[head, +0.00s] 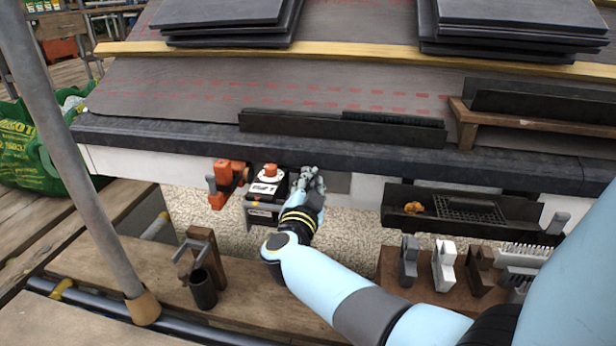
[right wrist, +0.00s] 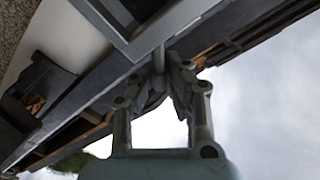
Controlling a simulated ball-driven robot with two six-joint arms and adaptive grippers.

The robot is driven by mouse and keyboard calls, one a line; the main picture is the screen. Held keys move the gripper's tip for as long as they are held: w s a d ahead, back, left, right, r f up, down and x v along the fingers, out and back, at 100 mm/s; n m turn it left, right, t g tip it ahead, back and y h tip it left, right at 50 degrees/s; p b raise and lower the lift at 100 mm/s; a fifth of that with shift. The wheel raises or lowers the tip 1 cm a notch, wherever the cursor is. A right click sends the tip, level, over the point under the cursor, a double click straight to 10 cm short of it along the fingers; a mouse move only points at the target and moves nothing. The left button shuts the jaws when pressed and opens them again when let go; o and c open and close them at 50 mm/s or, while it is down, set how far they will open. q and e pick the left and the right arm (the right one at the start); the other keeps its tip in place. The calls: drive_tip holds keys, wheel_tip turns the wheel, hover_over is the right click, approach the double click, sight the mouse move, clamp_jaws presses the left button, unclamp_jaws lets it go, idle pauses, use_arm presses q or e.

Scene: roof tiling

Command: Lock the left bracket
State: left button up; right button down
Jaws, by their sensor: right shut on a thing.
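My right gripper (head: 313,181) is at the eaves, just right of a black box with an orange knob (head: 268,172). In the right wrist view the gripper (right wrist: 160,85) is shut on a short grey peg (right wrist: 159,58) that sticks out under a dark frame (right wrist: 150,35). In the head view the fingers hide what they hold. I cannot make out clearly which part is the left bracket or whether it is locked. My left gripper is not in view.
An orange tool (head: 222,186) hangs left of the black box. A dark tray (head: 400,222) hangs to the right. Grey (head: 408,262) and white (head: 444,264) clamp-like pieces stand on a board below it. A scaffold pole (head: 75,150) stands at the left.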

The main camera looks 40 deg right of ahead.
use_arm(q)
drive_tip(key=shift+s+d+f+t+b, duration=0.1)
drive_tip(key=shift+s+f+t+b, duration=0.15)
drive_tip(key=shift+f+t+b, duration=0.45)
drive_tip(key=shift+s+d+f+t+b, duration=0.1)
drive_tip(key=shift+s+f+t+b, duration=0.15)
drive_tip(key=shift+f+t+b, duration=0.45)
use_arm(e)
drive_tip(key=shift+s+d+f+m, duration=0.25)
drive_tip(key=shift+f+m, duration=0.45)
drive_tip(key=shift+m, duration=1.1)
drive_tip(key=shift+s+d+f+m, duration=0.1)
drive_tip(key=shift+s+f+m, duration=0.4)
drive_tip(key=shift+m, duration=1.3)
drive_tip(key=shift+s+d+f+m, duration=0.15)
drive_tip(key=shift+f+m, duration=0.7)
drive_tip(key=shift+m, duration=0.95)
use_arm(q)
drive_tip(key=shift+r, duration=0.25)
use_arm(e)
drive_tip(key=shift+w, duration=0.1)
drive_tip(key=c, duration=1.3)
unclamp_jaws()
drive_tip(key=shift+r, duration=0.1)
drive_tip(key=v, duration=0.7)
drive_tip(key=shift+a, duration=0.2)
